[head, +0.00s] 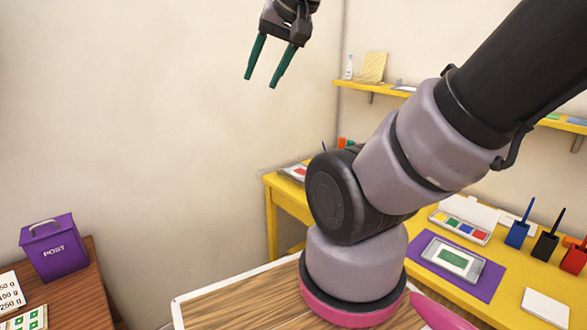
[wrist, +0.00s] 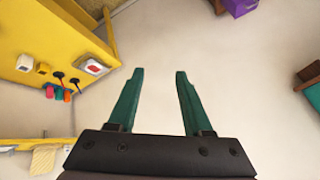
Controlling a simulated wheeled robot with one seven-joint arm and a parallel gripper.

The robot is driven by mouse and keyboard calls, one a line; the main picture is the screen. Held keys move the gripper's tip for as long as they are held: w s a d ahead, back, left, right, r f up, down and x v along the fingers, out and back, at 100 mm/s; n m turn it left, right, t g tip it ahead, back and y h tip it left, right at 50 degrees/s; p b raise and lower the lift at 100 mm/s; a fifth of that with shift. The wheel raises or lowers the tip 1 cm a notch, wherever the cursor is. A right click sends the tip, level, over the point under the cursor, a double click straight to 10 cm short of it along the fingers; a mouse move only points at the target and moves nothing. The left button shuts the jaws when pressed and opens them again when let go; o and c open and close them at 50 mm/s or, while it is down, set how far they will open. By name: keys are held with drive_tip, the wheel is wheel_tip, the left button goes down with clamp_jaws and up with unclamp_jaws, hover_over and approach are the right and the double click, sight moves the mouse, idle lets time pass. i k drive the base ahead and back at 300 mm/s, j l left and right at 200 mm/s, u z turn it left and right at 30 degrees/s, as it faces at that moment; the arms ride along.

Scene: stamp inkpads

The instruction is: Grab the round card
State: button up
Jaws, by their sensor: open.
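My gripper (head: 262,82) is raised high in front of the bare wall in the head view. Its two green fingers are apart, with nothing between them. In the wrist view the gripper (wrist: 160,72) is also open and empty, over bare floor or wall. I cannot make out a round card in either view. A white, four-cornered card (head: 545,306) lies on the yellow table at the right. My arm hides part of that table.
A purple post box (head: 53,249) stands on a brown table at left. A yellow shelf (head: 384,87) hangs behind.

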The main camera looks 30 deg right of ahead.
sight(298, 171)
drive_tip(key=i+z, duration=0.15)
drive_tip(key=i, duration=0.45)
drive_tip(key=i+j+z, duration=0.45)
drive_tip(key=z, duration=0.25)
